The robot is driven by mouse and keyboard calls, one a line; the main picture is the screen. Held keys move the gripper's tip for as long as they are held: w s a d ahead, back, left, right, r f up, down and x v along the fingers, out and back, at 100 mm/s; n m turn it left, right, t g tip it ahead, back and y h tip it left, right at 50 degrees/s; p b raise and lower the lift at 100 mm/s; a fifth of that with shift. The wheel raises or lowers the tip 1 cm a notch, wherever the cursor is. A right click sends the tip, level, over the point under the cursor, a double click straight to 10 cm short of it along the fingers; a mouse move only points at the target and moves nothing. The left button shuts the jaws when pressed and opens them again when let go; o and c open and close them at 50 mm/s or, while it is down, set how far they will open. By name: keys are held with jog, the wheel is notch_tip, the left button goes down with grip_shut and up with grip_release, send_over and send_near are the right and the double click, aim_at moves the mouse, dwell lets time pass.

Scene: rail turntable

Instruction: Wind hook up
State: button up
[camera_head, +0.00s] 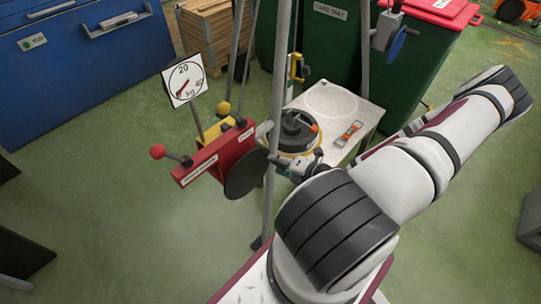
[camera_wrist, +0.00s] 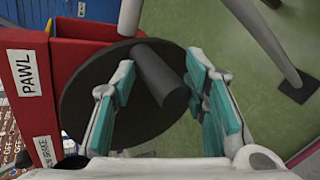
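A red winch box (camera_head: 215,158) stands left of centre in the head view, with a dark crank disc (camera_head: 246,174) on its near side. In the wrist view the disc (camera_wrist: 75,95) carries a dark round handle (camera_wrist: 160,75). My gripper (camera_wrist: 165,80) is open, its teal fingers on either side of the handle. There is a gap between the left finger and the handle; whether the right finger touches it I cannot tell.
A red-ball lever (camera_head: 157,152) and a yellow-ball lever (camera_head: 224,108) stick out of the winch box. A dial (camera_head: 184,81) stands behind it. Grey poles (camera_head: 277,110) rise close to my arm. A white table (camera_head: 355,108) holds a small level. Green floor lies open at left.

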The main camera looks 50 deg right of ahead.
jog(key=shift+s+f, duration=0.1)
jog(key=shift+f, duration=0.05)
grip_shut()
jog(key=shift+s+d+f+m+y+p, duration=0.1)
jog(key=shift+d+f+m+y+p, duration=0.1)
jog(key=shift+f+m+y+p, duration=1)
jog(key=shift+f, duration=0.3)
jog(key=shift+a+f+m+y, duration=0.2)
jog(key=shift+f+m+y, duration=0.3)
jog(key=shift+f, duration=0.2)
jog(key=shift+a+f+m+y, duration=0.15)
jog(key=shift+f+m+y, duration=0.3)
jog(key=shift+f, duration=0.2)
